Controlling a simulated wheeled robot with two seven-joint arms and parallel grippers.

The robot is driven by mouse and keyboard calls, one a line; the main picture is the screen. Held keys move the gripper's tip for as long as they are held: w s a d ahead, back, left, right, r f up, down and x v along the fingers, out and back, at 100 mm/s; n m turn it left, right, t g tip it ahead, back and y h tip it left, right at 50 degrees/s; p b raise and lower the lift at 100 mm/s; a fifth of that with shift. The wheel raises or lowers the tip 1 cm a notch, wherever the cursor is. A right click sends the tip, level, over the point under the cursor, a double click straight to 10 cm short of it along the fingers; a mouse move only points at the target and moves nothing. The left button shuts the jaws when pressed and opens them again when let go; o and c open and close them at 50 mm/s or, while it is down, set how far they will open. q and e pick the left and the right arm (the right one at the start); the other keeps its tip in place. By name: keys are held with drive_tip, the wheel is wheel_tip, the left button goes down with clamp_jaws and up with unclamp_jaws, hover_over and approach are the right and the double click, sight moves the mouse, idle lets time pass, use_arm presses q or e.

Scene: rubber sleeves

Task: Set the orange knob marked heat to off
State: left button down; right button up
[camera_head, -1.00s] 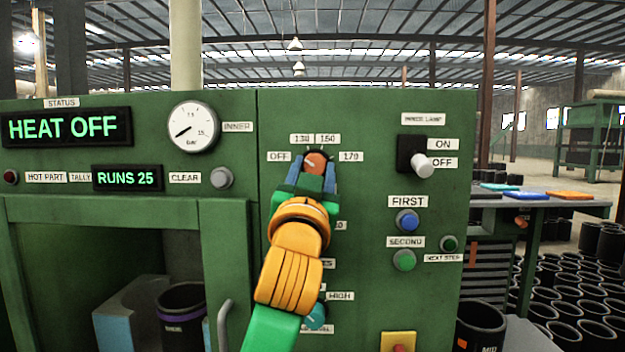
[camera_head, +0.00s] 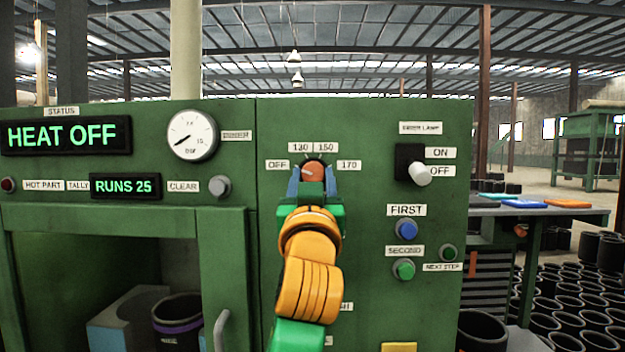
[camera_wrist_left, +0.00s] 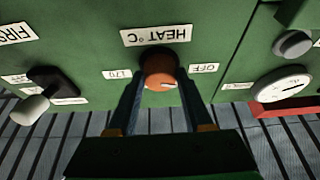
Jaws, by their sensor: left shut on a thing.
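The orange heat knob (camera_head: 313,171) sits on the green panel among the labels OFF (camera_head: 277,165), 130, 150 and 170. My left gripper (camera_head: 312,182) is shut on the knob, with one blue finger at each side. In the left wrist view, which is upside down, the knob (camera_wrist_left: 160,68) sits between the fingers below the HEAT °C label (camera_wrist_left: 156,36). Its pale mark lies on the side toward the OFF label (camera_wrist_left: 204,68); its exact angle is hard to tell. The status display (camera_head: 66,134) reads HEAT OFF. My right gripper is not in view.
A black lamp switch (camera_head: 408,163) with a pale lever stands right of the knob. Blue FIRST (camera_head: 406,229) and green SECOND (camera_head: 404,269) buttons lie below it. My left arm covers the panel below the knob.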

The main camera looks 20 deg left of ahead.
use_arm(q)
drive_tip(key=shift+c, duration=1.6)
unclamp_jaws()
drive_tip(key=b+v, duration=0.4)
drive_tip(key=v, duration=0.3)
drive_tip(key=shift+f, duration=0.15)
